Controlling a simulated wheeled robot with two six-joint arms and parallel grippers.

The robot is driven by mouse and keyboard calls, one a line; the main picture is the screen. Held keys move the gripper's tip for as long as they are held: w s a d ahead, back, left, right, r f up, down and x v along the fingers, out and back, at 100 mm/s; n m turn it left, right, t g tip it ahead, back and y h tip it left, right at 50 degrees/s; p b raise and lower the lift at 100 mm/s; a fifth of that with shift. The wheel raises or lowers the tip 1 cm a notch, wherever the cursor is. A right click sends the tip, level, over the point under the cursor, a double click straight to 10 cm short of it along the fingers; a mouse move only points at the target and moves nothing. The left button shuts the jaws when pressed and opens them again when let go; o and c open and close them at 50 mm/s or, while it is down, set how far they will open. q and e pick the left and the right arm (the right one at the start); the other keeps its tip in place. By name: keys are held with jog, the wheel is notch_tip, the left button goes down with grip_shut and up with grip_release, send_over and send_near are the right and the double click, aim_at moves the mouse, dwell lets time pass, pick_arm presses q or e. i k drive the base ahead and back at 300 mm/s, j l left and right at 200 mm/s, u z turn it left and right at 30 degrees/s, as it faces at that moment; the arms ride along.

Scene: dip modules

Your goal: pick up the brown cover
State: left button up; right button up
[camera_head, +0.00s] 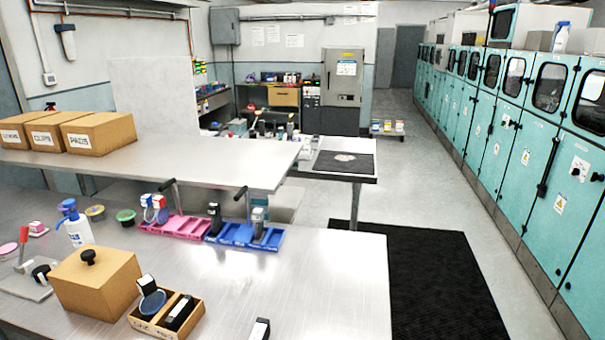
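The brown cover (96,285) is a box-shaped lid with a round black knob (88,257) on top. It sits on the steel bench at the lower left of the head view. What is under it is hidden. Neither of my grippers shows in this view.
A small brown tray (190,325) with black items stands just right of the cover. A white pump bottle (75,226) is behind it, and a grey plate (22,288) lies to its left. Pink (172,228) and blue (233,237) racks stand farther back.

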aim_at(98, 282)
jog(key=u, duration=1.4)
